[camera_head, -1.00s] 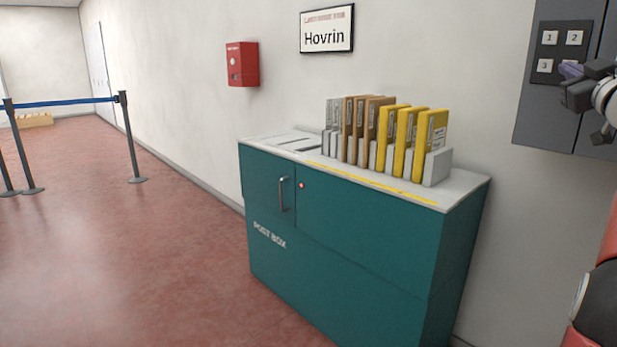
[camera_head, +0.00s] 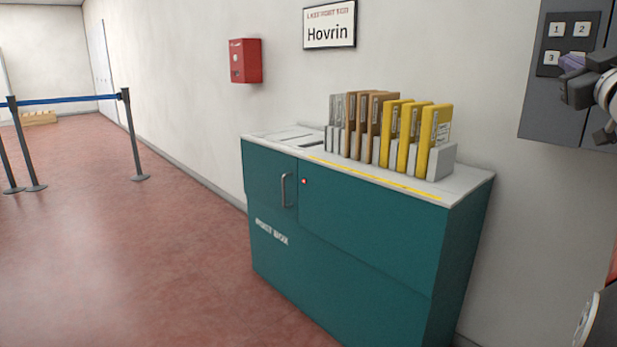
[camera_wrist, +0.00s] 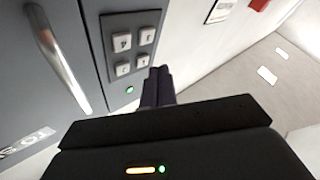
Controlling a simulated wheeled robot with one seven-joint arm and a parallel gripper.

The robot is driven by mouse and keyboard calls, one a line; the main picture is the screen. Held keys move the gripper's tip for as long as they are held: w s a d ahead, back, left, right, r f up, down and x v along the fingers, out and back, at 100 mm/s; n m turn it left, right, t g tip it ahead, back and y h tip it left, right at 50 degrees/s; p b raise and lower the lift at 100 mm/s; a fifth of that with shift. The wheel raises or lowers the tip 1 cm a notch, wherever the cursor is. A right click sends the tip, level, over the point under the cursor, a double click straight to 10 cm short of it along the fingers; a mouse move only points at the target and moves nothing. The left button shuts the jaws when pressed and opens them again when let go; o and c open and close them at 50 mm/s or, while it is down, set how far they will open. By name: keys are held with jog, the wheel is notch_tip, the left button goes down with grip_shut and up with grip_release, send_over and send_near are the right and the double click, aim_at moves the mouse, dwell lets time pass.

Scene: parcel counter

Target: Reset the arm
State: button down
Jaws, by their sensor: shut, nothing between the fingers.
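My gripper (camera_head: 571,66) is at the upper right of the head view, in front of the numbered keypad (camera_head: 567,45) on a grey cabinet (camera_head: 540,110). Its purple-tinted fingers are together with nothing between them. In the wrist view the dark fingers (camera_wrist: 158,86) are closed side by side, just right of the keypad (camera_wrist: 130,50). A small green light (camera_wrist: 130,90) shows below the keys. I cannot tell whether the fingertips touch the keypad.
A teal post box (camera_head: 370,240) stands against the wall, with upright grey, brown and yellow parcels (camera_head: 395,132) in a rack on top. A red wall box (camera_head: 245,61) and a Hovrin sign (camera_head: 330,25) hang behind. Barrier posts (camera_head: 131,135) stand left; the red floor before them is clear.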

jog(key=s+a+f+m+g+h, duration=0.2)
jog(key=s+a+f+m+g, duration=0.25)
jog(key=a+f, duration=0.55)
jog(key=s+a+f+m+g+h, duration=0.25)
jog(key=s+a+f+g, duration=0.2)
jog(key=a+f, duration=0.55)
jog(key=s+a+f+n+g+y, duration=0.1)
jog(key=s+a+f, duration=0.3)
jog(key=f, duration=0.4)
jog(key=s+a+f+n+g+y, duration=0.1)
jog(key=s+a+f+g+y, duration=0.2)
jog(key=s+f, duration=0.4)
jog(key=s+a+f+g+y, duration=0.2)
jog(key=s+a+f, duration=0.4)
jog(key=f, duration=0.2)
jog(key=shift+s+f+n+g+y, duration=0.25)
jog(key=shift+f+n+g+y, duration=0.05)
jog(key=shift+f+n+y, duration=0.1)
jog(key=shift+r, duration=0.1)
